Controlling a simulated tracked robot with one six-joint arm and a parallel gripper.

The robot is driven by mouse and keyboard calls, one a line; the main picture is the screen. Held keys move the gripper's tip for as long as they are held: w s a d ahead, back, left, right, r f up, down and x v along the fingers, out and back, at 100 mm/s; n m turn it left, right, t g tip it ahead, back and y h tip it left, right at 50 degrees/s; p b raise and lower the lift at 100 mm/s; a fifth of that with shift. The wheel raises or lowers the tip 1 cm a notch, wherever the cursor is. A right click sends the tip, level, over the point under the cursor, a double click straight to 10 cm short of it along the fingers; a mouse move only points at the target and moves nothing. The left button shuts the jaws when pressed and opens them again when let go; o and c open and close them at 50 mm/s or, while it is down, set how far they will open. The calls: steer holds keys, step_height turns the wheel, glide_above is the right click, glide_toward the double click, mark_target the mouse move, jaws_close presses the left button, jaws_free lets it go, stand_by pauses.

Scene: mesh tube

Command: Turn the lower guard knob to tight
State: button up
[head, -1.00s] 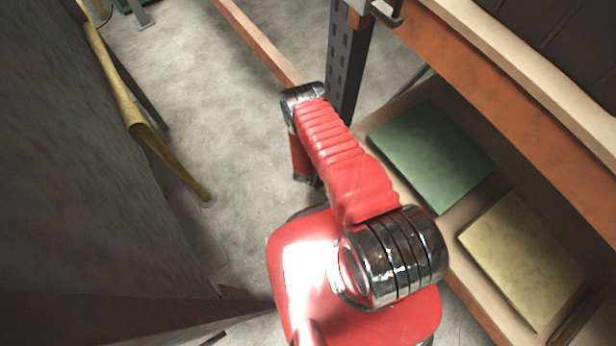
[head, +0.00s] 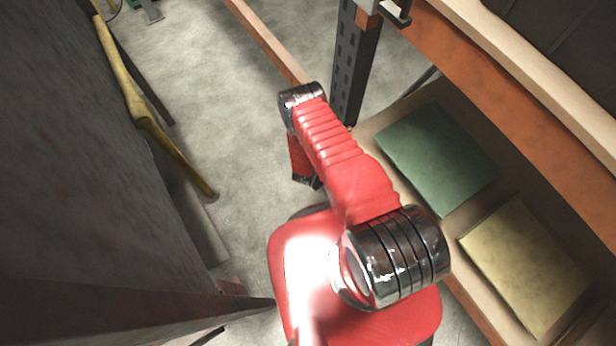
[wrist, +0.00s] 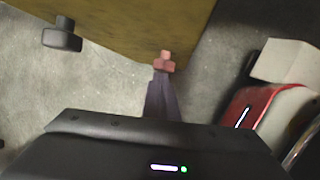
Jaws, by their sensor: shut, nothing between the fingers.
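My gripper (wrist: 165,62) shows in the wrist view, with its fingers shut together and empty, the reddish tips in front of a brownish-yellow panel's lower edge (wrist: 140,25). I cannot tell whether the tips touch the panel. A dark knob-like piece with a short stem (wrist: 62,35) is at the upper left of the wrist view, apart from the fingers. I cannot tell whether it is the lower guard knob. In the head view my red arm hides the gripper, and no guard knob can be made out.
In the head view, an orange-edged shelf (head: 520,95) with a green board (head: 437,155) and a yellow board (head: 525,265) is on the right. A dark wall (head: 60,170) with a yellow bar (head: 150,125) is on the left. Bare concrete floor (head: 240,140) lies between.

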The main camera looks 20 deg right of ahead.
steer(key=shift+o, duration=0.8)
steer(key=d, duration=0.3)
steer(key=shift+d+r, duration=0.1)
steer(key=shift+d, duration=0.05)
steer(key=shift+o, duration=0.3)
steer(key=shift+s+a, duration=0.1)
steer(key=shift+a, duration=0.7)
steer(key=shift+o, duration=0.3)
steer(key=shift+a+r, duration=0.1)
steer(key=shift+a, duration=0.3)
steer(key=o, duration=0.6)
steer(key=shift+s+a+r, duration=0.2)
steer(key=shift+a+r, duration=0.25)
steer(key=shift+r, duration=0.1)
steer(key=shift+o, duration=0.2)
steer(key=v, duration=1.4)
steer(key=shift+w+a+r, duration=0.2)
steer(key=shift+w+a, duration=0.05)
steer(key=shift+a, duration=0.1)
steer(key=v, duration=1.3)
steer(key=shift+r, duration=0.35)
